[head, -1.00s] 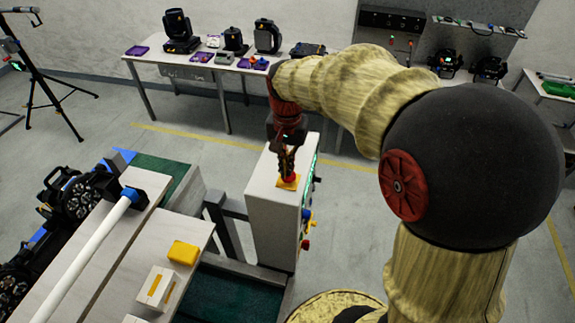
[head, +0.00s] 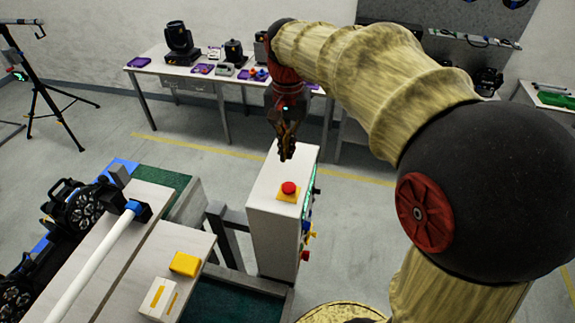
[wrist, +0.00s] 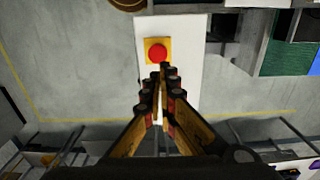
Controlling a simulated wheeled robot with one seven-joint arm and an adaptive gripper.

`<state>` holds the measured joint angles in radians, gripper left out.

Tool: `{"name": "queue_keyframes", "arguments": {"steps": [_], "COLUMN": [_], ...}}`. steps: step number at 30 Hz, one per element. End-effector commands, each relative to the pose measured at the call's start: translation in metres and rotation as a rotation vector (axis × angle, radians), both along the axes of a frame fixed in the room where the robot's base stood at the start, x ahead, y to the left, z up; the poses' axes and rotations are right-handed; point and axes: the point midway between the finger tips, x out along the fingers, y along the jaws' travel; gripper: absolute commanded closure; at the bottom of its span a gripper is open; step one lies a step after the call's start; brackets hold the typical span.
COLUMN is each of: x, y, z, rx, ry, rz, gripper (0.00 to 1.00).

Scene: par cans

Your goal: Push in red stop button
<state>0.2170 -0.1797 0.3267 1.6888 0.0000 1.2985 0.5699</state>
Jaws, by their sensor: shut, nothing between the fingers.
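The red stop button (head: 289,188) sits on a yellow square plate (head: 283,197) on top of a white cabinet (head: 270,235). In the wrist view the round red button (wrist: 157,53) shows whole on its yellow plate, just beyond the fingertips. My gripper (head: 286,156) points down above the cabinet top, higher than the button and apart from it. In the wrist view my gripper's fingertips (wrist: 164,68) are together with nothing between them. Whether the button is pressed in cannot be told.
Colored controls (head: 307,235) stick out from the cabinet's right side. A workbench (head: 140,265) with a yellow box (head: 185,263) and a white tube stands at the left. A table (head: 190,78) with stage lights stands behind. Free floor lies between.

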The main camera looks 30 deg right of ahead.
Motion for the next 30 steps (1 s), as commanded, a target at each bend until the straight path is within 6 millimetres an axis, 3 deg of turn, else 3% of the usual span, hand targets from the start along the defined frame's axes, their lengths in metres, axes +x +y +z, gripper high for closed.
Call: {"name": "queue_keyframes", "arguments": {"steps": [3, 9, 25, 30], "x": [0.001, 0.0, 0.0, 0.009], "y": [0.0, 0.0, 0.0, -0.002], "z": [0.014, 0.022, 0.022, 0.02], "rx": [-0.001, 0.0, 0.0, -0.01], "ry": [-0.002, -0.001, -0.001, -0.035], "rz": [0.0, 0.0, 0.007, 0.091], "gripper": [1.0, 1.0, 1.0, 1.0]}}
